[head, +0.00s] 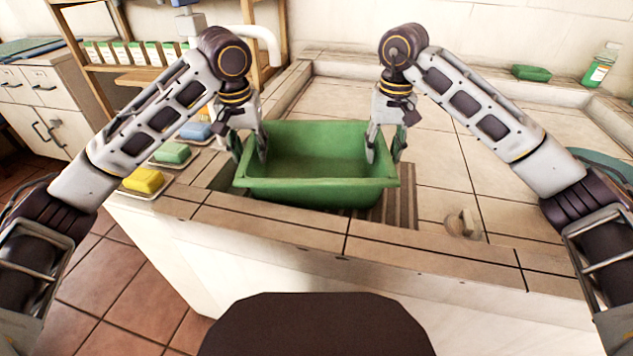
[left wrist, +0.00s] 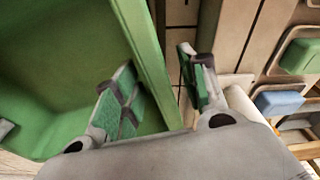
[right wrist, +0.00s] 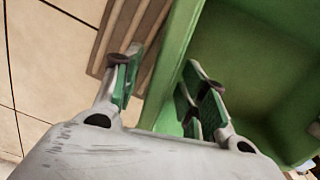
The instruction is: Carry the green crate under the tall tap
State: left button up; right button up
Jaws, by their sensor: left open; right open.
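The green crate (head: 315,192) stands upright and looks empty on the tiled washbasin top, partly over a brown ribbed strip (head: 402,208). My left gripper (head: 249,156) is open at its left end, one finger inside and one outside the wall. The left wrist view shows the crate's rim (left wrist: 147,55) between the fingers, with gaps. My right gripper (head: 384,153) is open astride the right end. The right wrist view shows that rim (right wrist: 172,62) between its fingers. A white curved tap (head: 268,38) rises behind my left arm, which hides part of it.
Yellow (head: 143,180), green (head: 171,152) and blue (head: 196,130) soaps sit on dishes at the left edge. A round knob (head: 463,224) is at front right. A green bottle (head: 600,67) and green block (head: 531,72) stand at the back right. Tiles behind the crate are clear.

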pick_arm(q)
jog(key=shift+r, duration=0.15)
notch_tip(320, 180, up, 12)
jog(key=s, duration=0.1)
jog(key=shift+s+f, duration=0.25)
jog(key=shift+s, duration=0.15)
pick_arm(e)
jog(key=shift+a, duration=0.1)
dwell(0.7)
jog(key=shift+r, duration=0.2)
dwell(0.4)
notch_tip(320, 180, up, 12)
jog(key=shift+f, duration=0.25)
dwell(1.0)
dwell(0.6)
pick_arm(q)
notch_tip(320, 180, up, 21)
jog(key=p, duration=2.1)
pick_arm(e)
notch_tip(320, 180, up, 21)
pick_arm(q)
jog(key=shift+r+p, duration=0.6)
pick_arm(e)
jog(key=shift+r, duration=0.6)
